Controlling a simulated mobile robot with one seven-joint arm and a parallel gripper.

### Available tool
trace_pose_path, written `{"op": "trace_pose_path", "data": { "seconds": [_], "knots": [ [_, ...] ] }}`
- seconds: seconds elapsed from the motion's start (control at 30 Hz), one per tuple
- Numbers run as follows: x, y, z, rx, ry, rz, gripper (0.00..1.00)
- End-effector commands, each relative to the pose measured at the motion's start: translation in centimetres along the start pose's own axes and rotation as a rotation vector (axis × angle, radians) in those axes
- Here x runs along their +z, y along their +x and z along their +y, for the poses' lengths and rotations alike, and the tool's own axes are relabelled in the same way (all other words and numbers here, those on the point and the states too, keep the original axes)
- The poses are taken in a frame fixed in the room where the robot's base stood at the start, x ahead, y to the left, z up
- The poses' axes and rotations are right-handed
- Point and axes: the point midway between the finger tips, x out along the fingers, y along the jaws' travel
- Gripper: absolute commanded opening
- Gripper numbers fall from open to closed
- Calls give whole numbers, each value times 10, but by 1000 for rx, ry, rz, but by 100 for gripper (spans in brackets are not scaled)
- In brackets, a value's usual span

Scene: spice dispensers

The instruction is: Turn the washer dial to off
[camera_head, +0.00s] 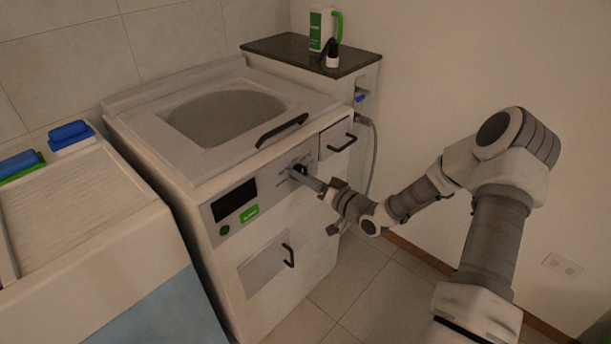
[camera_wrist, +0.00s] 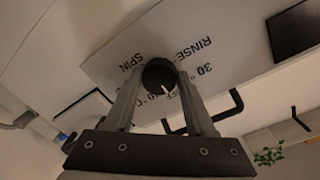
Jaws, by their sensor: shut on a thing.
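The washer (camera_head: 190,205) is a white top-loading machine with a sloped front control panel. Its dial (camera_wrist: 159,75) is a round black knob with a white pointer mark, set on a panel printed with RINSE, SPIN, 30° and other partly hidden labels. In the wrist view the pointer slants down and to the right in the picture. My gripper (camera_wrist: 160,90) has one finger on each side of the dial and is shut on it. In the head view my gripper (camera_head: 308,181) reaches the panel from the right and partly covers the dial.
The panel also has a dark display (camera_head: 234,200), a green button (camera_head: 250,213) and a handled drawer (camera_head: 338,138). A lower hatch (camera_head: 265,265) has a black handle. A side cabinet (camera_head: 300,52) holds a green-and-white bottle (camera_head: 321,30). A sink counter (camera_head: 80,215) stands at left.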

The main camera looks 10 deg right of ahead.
Motion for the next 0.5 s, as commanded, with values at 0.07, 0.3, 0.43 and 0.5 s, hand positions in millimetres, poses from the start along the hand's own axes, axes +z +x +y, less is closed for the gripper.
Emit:
{"op": "trace_pose_path", "data": {
  "seconds": [0.07,0.3,0.43,0.5],
  "knots": [
    [1,-1,0,1,9,-3,0],
    [2,-1,1,1,12,-3,0],
    [2,-1,1,1,11,-3,0],
    [2,-1,1,1,11,-3,66]
  ]
}}
